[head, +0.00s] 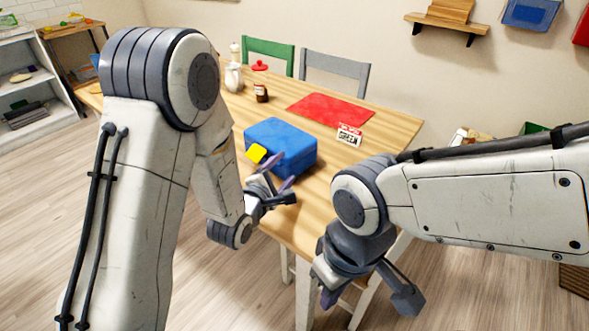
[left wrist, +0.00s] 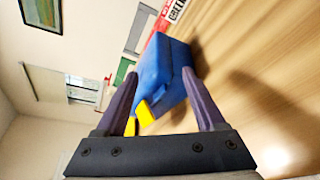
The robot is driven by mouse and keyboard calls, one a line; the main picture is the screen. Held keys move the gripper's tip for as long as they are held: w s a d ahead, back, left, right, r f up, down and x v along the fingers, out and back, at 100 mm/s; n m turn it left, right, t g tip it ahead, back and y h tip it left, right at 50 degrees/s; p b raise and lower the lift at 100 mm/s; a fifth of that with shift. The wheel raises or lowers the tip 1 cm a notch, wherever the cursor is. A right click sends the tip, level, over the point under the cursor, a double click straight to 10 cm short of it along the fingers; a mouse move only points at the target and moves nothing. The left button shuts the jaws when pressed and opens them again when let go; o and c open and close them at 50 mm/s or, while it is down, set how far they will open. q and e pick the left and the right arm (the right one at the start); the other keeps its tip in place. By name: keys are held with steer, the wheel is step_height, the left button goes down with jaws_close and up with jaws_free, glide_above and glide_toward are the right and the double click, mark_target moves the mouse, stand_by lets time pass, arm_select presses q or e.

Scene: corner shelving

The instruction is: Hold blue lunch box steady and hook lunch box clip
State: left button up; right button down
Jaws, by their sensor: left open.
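The blue lunch box (head: 283,145) sits closed on the wooden table near its front left edge. Its yellow clip (head: 256,153) is on the side towards my left arm. My left gripper (head: 281,173) is open just in front of the box. In the left wrist view, the box (left wrist: 165,72) appears ahead between the spread fingers of my left gripper (left wrist: 148,79), and the yellow clip (left wrist: 146,113) juts from its near side. Contact cannot be told. My right gripper (head: 367,300) has its fingers apart, empty, low in front of the table, away from the box.
The table (head: 390,125) also holds a red mat (head: 330,108), a small sign (head: 349,135), a dark jar (head: 261,92) and a white pot (head: 234,77). A green chair (head: 268,50) and a grey chair (head: 335,66) stand behind.

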mark_target(297, 155)
arm_select(q)
steer(key=x, duration=0.7)
steer(key=shift+w+d+f+p, duration=0.1)
steer(key=shift+w+p, duration=0.2)
steer(key=shift+p, duration=0.05)
